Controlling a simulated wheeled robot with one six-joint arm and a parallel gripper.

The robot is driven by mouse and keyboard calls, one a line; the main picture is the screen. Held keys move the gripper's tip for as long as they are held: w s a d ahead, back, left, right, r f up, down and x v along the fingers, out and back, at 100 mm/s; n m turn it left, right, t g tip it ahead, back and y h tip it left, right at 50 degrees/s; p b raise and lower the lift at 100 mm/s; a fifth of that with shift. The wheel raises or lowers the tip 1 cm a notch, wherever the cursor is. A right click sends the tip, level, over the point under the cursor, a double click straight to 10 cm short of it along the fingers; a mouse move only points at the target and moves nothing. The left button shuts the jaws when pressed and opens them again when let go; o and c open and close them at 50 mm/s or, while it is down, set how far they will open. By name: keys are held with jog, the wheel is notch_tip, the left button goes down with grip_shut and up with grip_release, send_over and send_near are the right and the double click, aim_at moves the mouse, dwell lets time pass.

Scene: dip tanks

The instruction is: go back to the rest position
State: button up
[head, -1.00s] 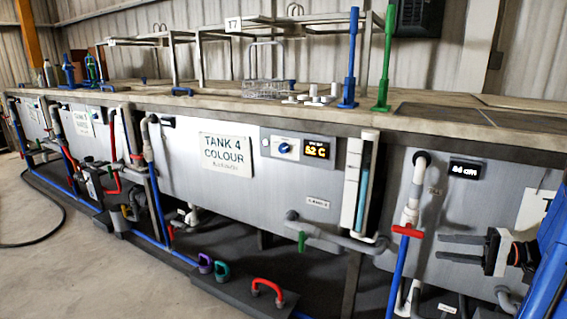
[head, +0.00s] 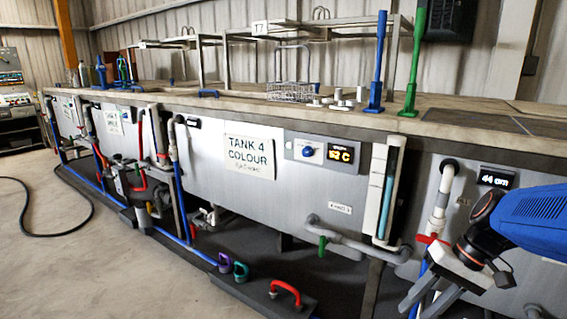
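My gripper (head: 430,300) is at the lower right of the head view, at the end of my blue arm. Its two grey fingers point down and to the left, with a gap between them and nothing visible in it. It is in front of the tank wall to the right of the tank 4 panel (head: 250,157), near a pipe with a red handle (head: 432,239). I cannot tell whether it touches the pipe.
A hose (head: 75,232) lies on the open floor at left. A low ledge with a red handle (head: 286,290) runs along the tank foot. A wire basket (head: 290,90), a blue brush-like tool (head: 377,65) and a green one (head: 414,65) stand on the tank top.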

jog(key=s+r+n+t+h, duration=0.2)
jog(key=s+t+h, duration=0.2)
jog(key=s, duration=0.3)
jog(key=shift+a+t+h, duration=0.4)
jog(key=shift+h, duration=0.3)
dwell(1.3)
